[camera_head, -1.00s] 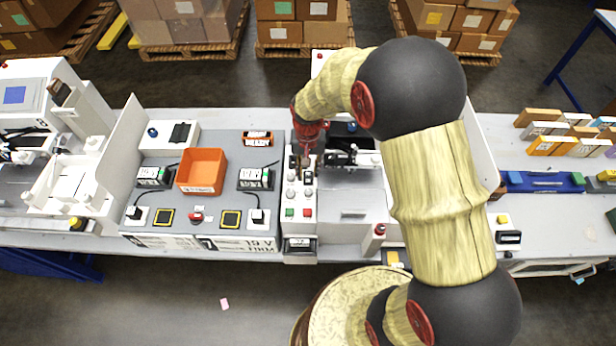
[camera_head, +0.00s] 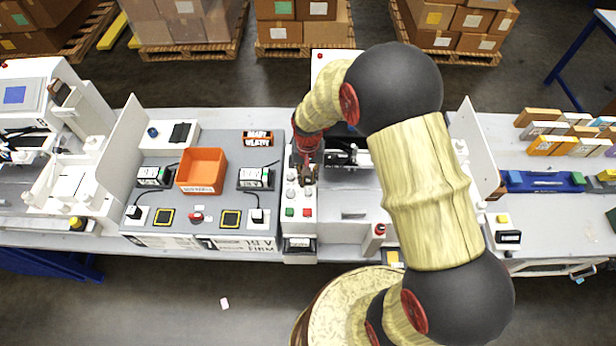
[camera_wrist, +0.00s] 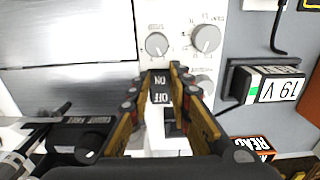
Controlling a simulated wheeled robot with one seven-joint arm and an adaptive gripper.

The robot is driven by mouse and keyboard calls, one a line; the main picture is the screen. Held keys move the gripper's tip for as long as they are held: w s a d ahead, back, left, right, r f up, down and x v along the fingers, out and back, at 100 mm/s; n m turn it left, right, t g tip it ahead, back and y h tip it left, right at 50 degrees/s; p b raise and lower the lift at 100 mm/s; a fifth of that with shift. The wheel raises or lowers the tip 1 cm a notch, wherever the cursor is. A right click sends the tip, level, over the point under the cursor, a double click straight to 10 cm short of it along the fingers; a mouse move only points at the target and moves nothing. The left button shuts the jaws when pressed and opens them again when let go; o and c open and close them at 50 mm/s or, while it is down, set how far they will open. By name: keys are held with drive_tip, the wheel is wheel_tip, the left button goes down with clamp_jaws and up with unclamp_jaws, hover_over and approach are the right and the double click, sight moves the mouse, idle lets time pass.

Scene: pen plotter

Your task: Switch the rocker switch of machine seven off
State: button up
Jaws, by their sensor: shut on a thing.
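The rocker switch (camera_wrist: 161,88) is a black piece marked ON and OFF in the wrist view. It sits on a white control panel (camera_head: 299,228) with grey knobs and green and red buttons. My gripper (camera_wrist: 160,72) has its two fingertips on either side of the switch, shut on it. Which side of the rocker is pressed in I cannot tell. In the head view my gripper (camera_head: 304,176) points down onto the panel and hides the switch. A large 7 marks the front edge of the grey station (camera_head: 209,243) left of the panel.
Round knobs (camera_wrist: 157,44) stand close beyond the fingertips. An orange bin (camera_head: 202,171) stands left of the panel. A red-topped post (camera_head: 379,231) is to its right.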

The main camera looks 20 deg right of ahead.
clamp_jaws()
drive_tip(key=shift+w+r+g+p, duration=0.1)
drive_tip(key=shift+w+g+p, duration=0.05)
drive_tip(key=shift+g+p, duration=0.35)
drive_tip(key=shift+w+d+r+g+y+p, duration=0.1)
drive_tip(key=shift+w+g+y+p, duration=0.15)
drive_tip(key=shift+g, duration=0.4)
drive_tip(key=shift+w+d+g+y+p, duration=0.1)
drive_tip(key=shift+g+y+p, duration=0.25)
drive_tip(key=shift+g, duration=0.3)
drive_tip(key=o, duration=0.5)
unclamp_jaws()
drive_tip(key=v, duration=1.2)
